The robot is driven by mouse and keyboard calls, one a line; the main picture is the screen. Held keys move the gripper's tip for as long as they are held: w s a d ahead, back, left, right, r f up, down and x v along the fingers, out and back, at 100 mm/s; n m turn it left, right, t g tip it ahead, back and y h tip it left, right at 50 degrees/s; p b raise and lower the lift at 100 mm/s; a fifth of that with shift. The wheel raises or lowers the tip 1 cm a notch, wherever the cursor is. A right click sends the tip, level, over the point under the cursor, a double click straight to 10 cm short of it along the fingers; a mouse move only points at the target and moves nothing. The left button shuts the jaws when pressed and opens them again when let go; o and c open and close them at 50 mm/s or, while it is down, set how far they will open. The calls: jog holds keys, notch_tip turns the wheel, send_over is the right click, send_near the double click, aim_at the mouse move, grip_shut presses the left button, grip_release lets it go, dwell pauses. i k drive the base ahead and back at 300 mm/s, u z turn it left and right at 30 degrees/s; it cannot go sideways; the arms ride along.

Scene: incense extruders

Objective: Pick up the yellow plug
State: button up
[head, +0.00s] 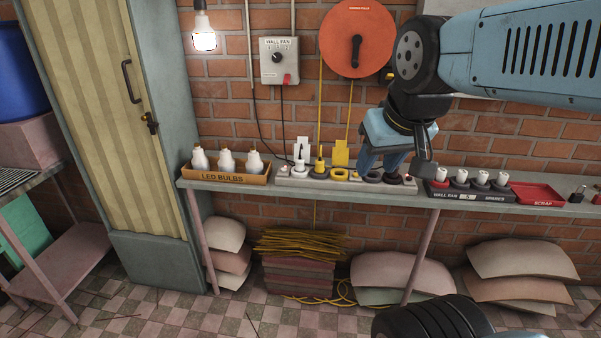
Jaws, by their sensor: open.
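A small yellow plug (320,163) stands upright on a pale socket strip (283,181) on the wall shelf. A yellow cord rises from it toward the orange reel. A yellow tag (340,153) and a yellow ring (340,174) are just right of it. A white plug (299,165) stands to its left, by a white tag. My blue gripper (391,160) is open and points down over the right part of the strip, right of the yellow plug. It hides part of the strip there. No plug shows between its fingers.
An LED bulbs box (225,178) with white bulbs sits left of the strip. A dark wall-fan tray (470,196) holds several white pieces, right of my gripper. A red scrap tray (540,194) lies further right. Cords hang from a fan switch (278,60) and an orange reel (357,38).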

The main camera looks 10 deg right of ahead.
aim_at(319, 169)
jog(key=z, duration=0.2)
jog(key=i, duration=0.85)
jog(key=u, duration=0.1)
